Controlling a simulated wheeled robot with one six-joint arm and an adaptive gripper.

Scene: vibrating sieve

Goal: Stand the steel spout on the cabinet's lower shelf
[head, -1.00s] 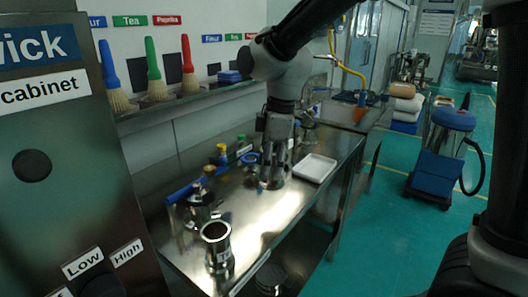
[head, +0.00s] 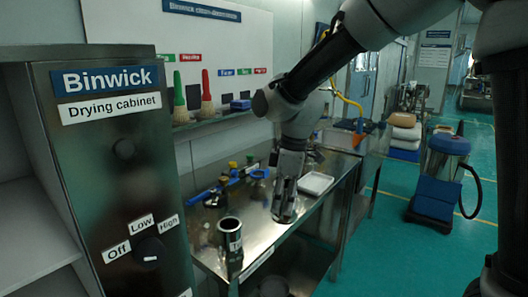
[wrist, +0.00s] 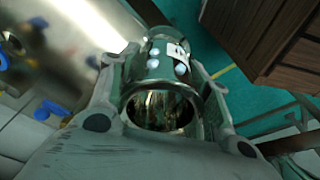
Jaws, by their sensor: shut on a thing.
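My gripper (head: 287,192) is over the right part of the steel bench, its fingers pointing down. In the wrist view my gripper (wrist: 165,65) is shut on a shiny steel tube, which looks like the steel spout (wrist: 160,107); its round open end faces the camera. In the head view the spout is mostly hidden by the fingers. The drying cabinet (head: 115,185) stands at the left. Its open side shows pale shelves, with a lower shelf (head: 35,262) at the picture's left edge.
A steel cup-like vessel (head: 231,238) stands on the bench (head: 262,232), left of my gripper. A white tray (head: 316,183) and blue-handled parts (head: 205,192) lie behind. Brushes (head: 206,95) stand on a wall ledge. A blue wheeled unit (head: 437,180) stands on the green floor, right.

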